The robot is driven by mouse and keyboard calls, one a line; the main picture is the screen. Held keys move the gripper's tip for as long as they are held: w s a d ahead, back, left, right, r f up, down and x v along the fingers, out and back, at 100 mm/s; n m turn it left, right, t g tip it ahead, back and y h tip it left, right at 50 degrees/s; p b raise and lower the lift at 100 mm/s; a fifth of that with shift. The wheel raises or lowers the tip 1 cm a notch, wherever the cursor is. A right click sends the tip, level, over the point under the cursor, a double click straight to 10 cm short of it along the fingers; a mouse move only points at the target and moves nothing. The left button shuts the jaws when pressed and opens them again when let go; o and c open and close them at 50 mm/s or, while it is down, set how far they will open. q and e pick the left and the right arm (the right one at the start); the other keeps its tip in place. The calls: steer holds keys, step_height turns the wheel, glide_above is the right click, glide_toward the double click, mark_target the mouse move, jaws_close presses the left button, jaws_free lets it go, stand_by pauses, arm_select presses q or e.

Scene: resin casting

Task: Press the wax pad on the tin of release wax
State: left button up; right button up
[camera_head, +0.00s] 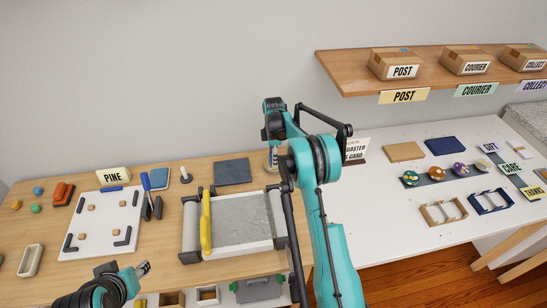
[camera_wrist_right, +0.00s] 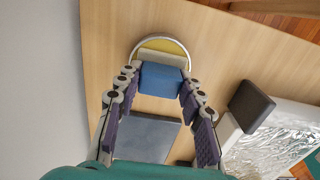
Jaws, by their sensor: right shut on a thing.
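My right gripper (camera_head: 272,160) points down at the back of the wooden bench. In the right wrist view its fingers (camera_wrist_right: 160,82) are shut on a blue block with a pale underside, the wax pad (camera_wrist_right: 158,88). The tin of release wax (camera_wrist_right: 160,40), round with a pale rim and yellow inside, lies just beyond and partly under the pad. I cannot tell whether the pad touches the wax. In the head view the pad and tin are too small and covered to make out. My left gripper (camera_head: 141,269) is low at the left front, apart from these; its jaws are unclear.
A dark slate board (camera_head: 232,171) lies beside the right gripper. A frame with a grey sheet and yellow bar (camera_head: 206,222) is in front. A white board (camera_head: 78,238) with blocks is at left. A shelf (camera_head: 348,82) with parcels overhangs the white table at right.

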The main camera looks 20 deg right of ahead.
steer(key=shift+r+p, duration=1.95)
steer(key=shift+r, duration=1.55)
